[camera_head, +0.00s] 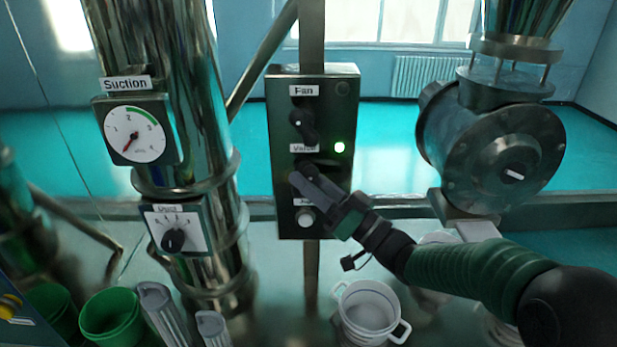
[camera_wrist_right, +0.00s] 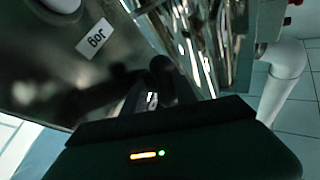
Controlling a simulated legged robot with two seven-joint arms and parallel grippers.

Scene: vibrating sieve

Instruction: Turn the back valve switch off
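A dark control panel (camera_head: 277,130) hangs on a post in the middle of the head view. It carries a "Fan" knob (camera_head: 303,124) at the top. Under it is a "Valve" label (camera_head: 303,149), with a lit green lamp (camera_head: 339,147) to its right. The valve switch below that label is mostly hidden by my right gripper (camera_head: 301,180), whose tips are at or just in front of it. I cannot tell whether they touch it. The right wrist view shows the panel's "Jog" label (camera_wrist_right: 95,38) close up, with dark fingers too unclear to judge their opening. My left gripper is not seen.
A metal column with a "Suction" gauge (camera_head: 135,133) and a dial box (camera_head: 176,228) stands left of the panel. A round machine housing (camera_head: 503,160) stands at the right. Below are a white pot (camera_head: 369,309) and a green bucket (camera_head: 111,318).

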